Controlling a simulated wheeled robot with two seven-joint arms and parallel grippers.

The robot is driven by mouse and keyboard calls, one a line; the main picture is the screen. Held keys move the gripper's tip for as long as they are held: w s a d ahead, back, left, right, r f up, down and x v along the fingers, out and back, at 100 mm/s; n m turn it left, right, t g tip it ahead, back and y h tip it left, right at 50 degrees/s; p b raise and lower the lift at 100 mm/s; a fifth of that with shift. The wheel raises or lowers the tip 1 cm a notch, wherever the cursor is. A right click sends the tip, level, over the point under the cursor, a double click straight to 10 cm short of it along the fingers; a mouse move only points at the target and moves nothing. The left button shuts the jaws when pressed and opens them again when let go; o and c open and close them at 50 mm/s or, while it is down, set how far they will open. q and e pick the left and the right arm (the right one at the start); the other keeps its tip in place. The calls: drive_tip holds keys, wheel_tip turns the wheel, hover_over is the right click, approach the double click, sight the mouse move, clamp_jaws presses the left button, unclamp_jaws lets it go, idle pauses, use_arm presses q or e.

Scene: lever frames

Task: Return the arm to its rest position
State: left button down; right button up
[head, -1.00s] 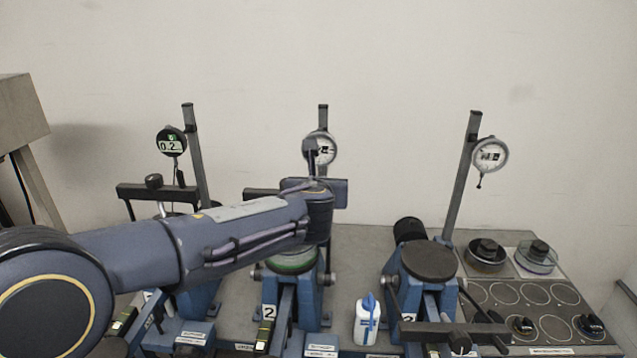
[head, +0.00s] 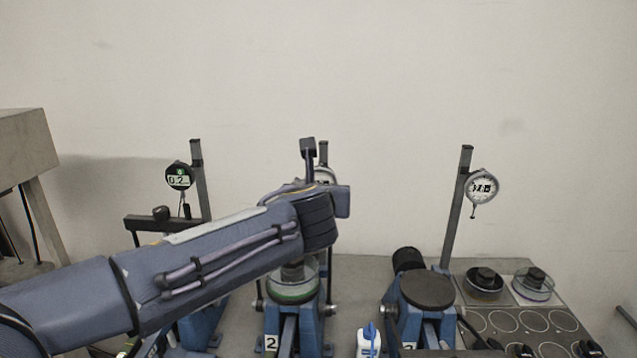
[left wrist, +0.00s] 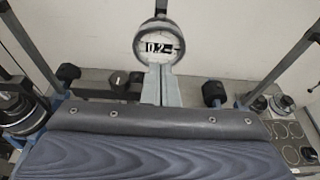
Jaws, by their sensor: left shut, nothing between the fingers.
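My left arm (head: 205,270) reaches in from the left in the head view, its wrist in front of the middle gauge stand. Its fingers are hidden behind the wrist there. In the left wrist view, my left gripper (left wrist: 160,68) shows as two pale fingers held together, with nothing between them. A round dial gauge (left wrist: 159,42) stands beyond the fingertips and overlaps them in the picture; I cannot tell the gap. My right gripper is not in view.
A digital gauge (head: 179,176) stands at left, a dial gauge (head: 482,186) at right. A green-rimmed dish (head: 293,291) sits below my wrist. A white-blue bottle (head: 368,343) stands in front. Two knobbed round pieces (head: 485,281) (head: 534,284) sit at right. The upper wall area is clear.

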use_arm(q)
drive_tip(key=s+a+f+n+g+b, duration=0.1)
drive_tip(key=s+a+f+n+g, duration=0.2)
drive_tip(key=s+a+f+n, duration=0.6)
drive_tip(key=s+a+f+n+g, duration=0.3)
drive_tip(key=s+a+f+n, duration=0.3)
drive_tip(key=a+n, duration=0.4)
drive_tip(key=s+d+f+n+g+h, duration=0.1)
drive_tip(key=s+f+n+h, duration=0.1)
drive_tip(key=s+f+n, duration=0.3)
drive_tip(key=s+d+f+n+g+h+b, duration=0.1)
drive_tip(key=s+f+n, duration=0.5)
drive_tip(key=s+n, duration=0.7)
drive_tip(key=shift+s+d+n+g+h+b, duration=0.3)
drive_tip(key=shift+s+d+n+g+h, duration=0.15)
drive_tip(key=shift+s, duration=0.65)
